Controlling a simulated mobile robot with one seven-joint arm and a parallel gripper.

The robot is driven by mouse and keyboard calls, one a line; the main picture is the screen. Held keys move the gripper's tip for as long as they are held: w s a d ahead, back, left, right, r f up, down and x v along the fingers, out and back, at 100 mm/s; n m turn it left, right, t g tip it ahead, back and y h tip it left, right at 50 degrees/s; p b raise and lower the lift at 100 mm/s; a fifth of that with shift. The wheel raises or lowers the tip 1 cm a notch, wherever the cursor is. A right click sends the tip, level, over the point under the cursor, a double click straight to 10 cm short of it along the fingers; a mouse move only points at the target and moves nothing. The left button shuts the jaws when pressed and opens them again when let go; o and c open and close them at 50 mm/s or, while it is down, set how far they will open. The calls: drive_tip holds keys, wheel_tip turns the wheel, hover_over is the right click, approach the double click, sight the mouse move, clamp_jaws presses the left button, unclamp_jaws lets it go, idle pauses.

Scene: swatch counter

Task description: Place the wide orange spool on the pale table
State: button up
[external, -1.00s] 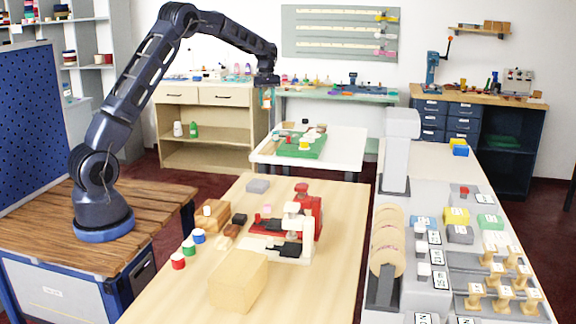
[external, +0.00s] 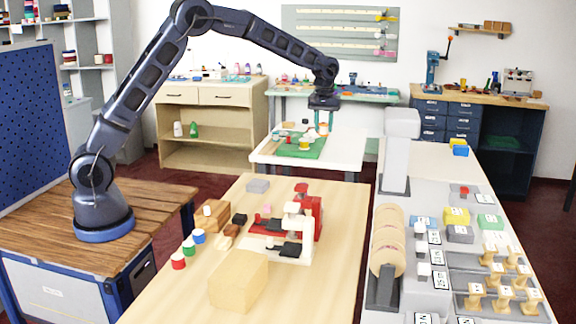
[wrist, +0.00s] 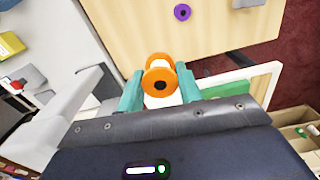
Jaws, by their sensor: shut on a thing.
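My gripper (external: 323,114) is shut on an orange spool. In the wrist view the spool (wrist: 159,79) has wide orange flanges and a white middle, and sits between two teal fingers (wrist: 157,92). In the external view the spool (external: 323,129) is a small orange and white shape under my gripper, which appears above the white table (external: 345,165). A larger pale wood table (external: 338,225) stands in the foreground. The spool's exact height over any surface cannot be told.
A green mat (external: 313,153) with small items lies on the white table. The foreground table carries a red and white machine (external: 312,208), a wood block (external: 240,283) and small spools (external: 188,247). A grey counter (external: 400,215) with a tall post stands at right.

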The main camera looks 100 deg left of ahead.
drive_tip(key=w+d+f+m, duration=0.15)
drive_tip(key=w+d, duration=0.25)
drive_tip(key=d, duration=0.8)
drive_tip(key=w+d+m, duration=0.3)
drive_tip(key=w+d, duration=0.2)
drive_tip(key=d, duration=0.6)
drive_tip(key=w+d+m, duration=0.2)
drive_tip(key=w+d, duration=0.2)
drive_tip(key=d, duration=0.8)
drive_tip(key=s+d+f+m, duration=0.1)
drive_tip(key=s+d+m, duration=0.15)
drive_tip(key=d, duration=1.35)
drive_tip(key=s+d+f+m, duration=0.1)
drive_tip(key=d+m, duration=0.2)
drive_tip(key=d, duration=1.3)
wheel_tip(320, 180, down, 20)
drive_tip(key=shift+s+a, duration=0.1)
drive_tip(key=shift+s, duration=0.05)
drive_tip(key=shift+f, duration=0.1)
drive_tip(key=o, duration=0.6)
drive_tip(key=shift+c, duration=0.2)
drive_tip(key=o, duration=0.4)
